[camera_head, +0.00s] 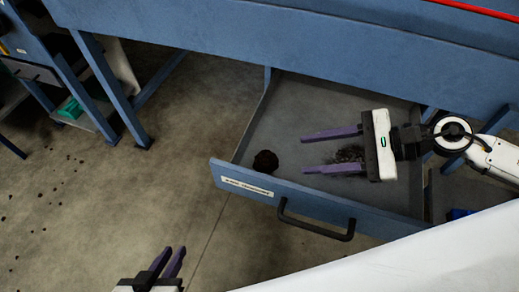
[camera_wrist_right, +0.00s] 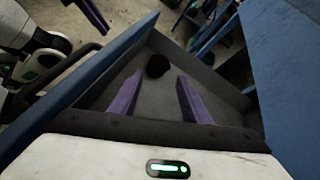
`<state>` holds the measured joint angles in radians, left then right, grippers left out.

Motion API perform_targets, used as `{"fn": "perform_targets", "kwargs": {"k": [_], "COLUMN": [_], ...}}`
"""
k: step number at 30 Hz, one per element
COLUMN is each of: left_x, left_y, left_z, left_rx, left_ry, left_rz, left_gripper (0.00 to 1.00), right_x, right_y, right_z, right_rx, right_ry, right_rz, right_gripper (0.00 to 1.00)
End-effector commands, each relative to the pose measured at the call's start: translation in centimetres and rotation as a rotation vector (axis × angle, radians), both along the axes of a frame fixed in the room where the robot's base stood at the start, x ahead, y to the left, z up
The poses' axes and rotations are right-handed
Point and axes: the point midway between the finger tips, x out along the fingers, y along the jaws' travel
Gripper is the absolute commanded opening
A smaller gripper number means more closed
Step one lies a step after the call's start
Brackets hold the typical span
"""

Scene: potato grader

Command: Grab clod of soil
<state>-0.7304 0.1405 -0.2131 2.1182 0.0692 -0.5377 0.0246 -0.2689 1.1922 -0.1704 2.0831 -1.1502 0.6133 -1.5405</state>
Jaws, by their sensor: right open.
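A dark brown clod of soil (camera_head: 265,161) lies in the left part of an open blue drawer (camera_head: 300,204), near its front wall. The clod also shows in the right wrist view (camera_wrist_right: 157,66), beyond my fingertips and roughly between their lines. My right gripper (camera_head: 304,153) is over the drawer, its purple fingers apart and pointing left toward the clod, with nothing between them. A gap separates the fingertips from the clod. My left gripper (camera_head: 174,254) is low at the bottom of the head view, outside the drawer, its purple fingers close together with a narrow gap.
Loose dark soil (camera_head: 350,155) lies on the drawer floor under my right gripper. The drawer has a black handle (camera_head: 316,228) on its front. The blue machine frame (camera_head: 300,40) overhangs the drawer's back. Concrete floor with scattered crumbs is free at left.

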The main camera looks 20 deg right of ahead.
Motion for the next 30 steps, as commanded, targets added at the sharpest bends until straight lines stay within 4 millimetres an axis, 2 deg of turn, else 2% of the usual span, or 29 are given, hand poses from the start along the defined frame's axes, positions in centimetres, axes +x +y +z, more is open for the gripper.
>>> {"fn": "perform_targets", "kwargs": {"k": [9,17,24,30], "left_x": [-0.1,-0.1,-0.1,-0.1], "left_y": [-0.1,-0.1,-0.1,-0.1], "left_z": [0.2,0.2,0.1,-0.1], "left_rx": [-0.008,-0.007,-0.005,-0.003], "left_ry": [-0.006,-0.008,-0.005,-0.002], "left_rz": [0.001,0.001,0.000,0.000], "left_gripper": [0.19,0.19,0.19,0.19], "right_x": [1.5,2.2,3.4,3.7], "right_y": [3.0,4.6,7.6,8.2], "right_z": [-1.6,-2.4,-3.9,-4.4], "right_rx": [0.001,0.002,0.004,0.000], "right_ry": [-0.005,-0.004,-0.002,0.001], "right_rz": [0.001,0.002,0.000,0.001], "right_gripper": [0.43,0.43,0.43,0.43]}}
